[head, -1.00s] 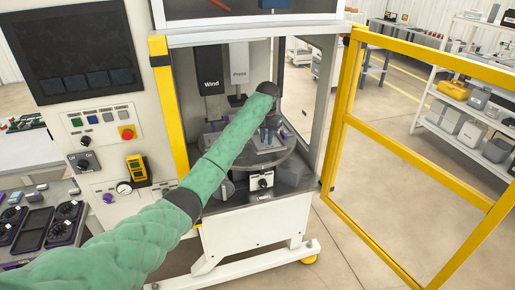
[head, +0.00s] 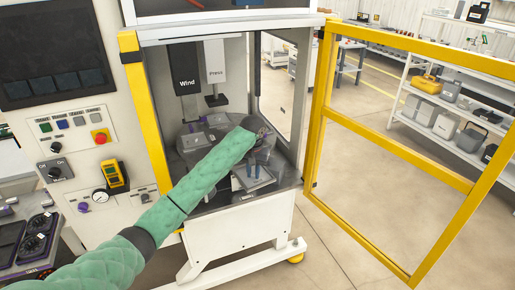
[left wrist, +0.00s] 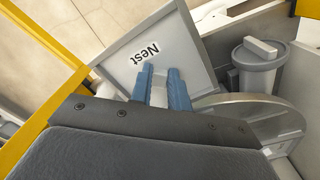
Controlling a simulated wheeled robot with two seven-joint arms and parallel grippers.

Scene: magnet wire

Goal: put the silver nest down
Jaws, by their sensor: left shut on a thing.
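The silver nest is a flat square grey plate with a white "Nest" label, seen large in the left wrist view (left wrist: 190,48). My left gripper (left wrist: 160,88) is shut on its pale raised grip, with one blue finger on each side. In the head view the nest (head: 262,183) is partly hidden by my left arm and gripper (head: 254,168), at the front right inside the machine cabinet. I cannot tell whether its underside touches anything. My right gripper is not in view.
The round turntable (head: 192,141) stands behind my arm under the Wind (head: 186,83) and Press (head: 215,62) units. A yellow door frame (head: 315,110) stands open at the right. A grey cylinder with a handle (left wrist: 257,65) is beside the nest.

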